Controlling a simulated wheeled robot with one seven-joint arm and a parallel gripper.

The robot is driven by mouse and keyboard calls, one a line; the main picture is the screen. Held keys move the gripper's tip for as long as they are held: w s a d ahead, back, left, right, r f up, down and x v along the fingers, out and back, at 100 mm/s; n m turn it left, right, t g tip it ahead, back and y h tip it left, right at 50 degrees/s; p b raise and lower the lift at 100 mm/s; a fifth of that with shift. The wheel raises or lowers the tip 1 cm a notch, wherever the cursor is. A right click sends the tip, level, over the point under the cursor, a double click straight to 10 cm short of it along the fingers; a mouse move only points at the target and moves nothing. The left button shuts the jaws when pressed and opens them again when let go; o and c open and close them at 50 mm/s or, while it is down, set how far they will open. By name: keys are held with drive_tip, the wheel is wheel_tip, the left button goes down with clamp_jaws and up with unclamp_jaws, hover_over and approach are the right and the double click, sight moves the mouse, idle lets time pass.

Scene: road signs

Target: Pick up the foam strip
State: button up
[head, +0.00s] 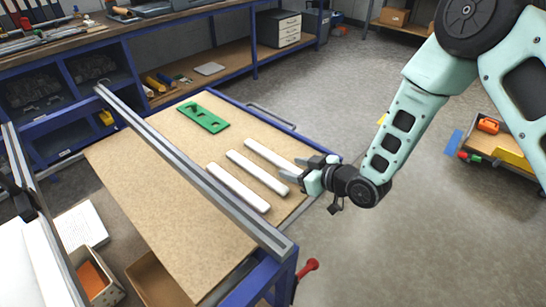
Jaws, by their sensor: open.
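Three white foam strips lie side by side on the brown board of the blue-framed table: a left strip (238,187), a middle strip (257,172) and a right strip (271,156). My gripper (291,169) is open at the right edge of the board, near the right ends of the middle and right strips. Its fingers point left. I cannot tell whether a finger touches a strip. The right end of the right strip is partly hidden by the gripper.
A green plate with cut-outs (203,118) lies farther back on the board (150,180). A grey metal rail (190,170) runs above the board at the left. A red-handled clamp (307,268) sticks out at the front corner. The floor at right is clear up to a low cart (500,165).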

drive_tip(key=c, duration=1.1)
drive_tip(key=shift+o, duration=0.2)
wheel_tip(320, 180, up, 10)
drive_tip(key=shift+b, duration=0.35)
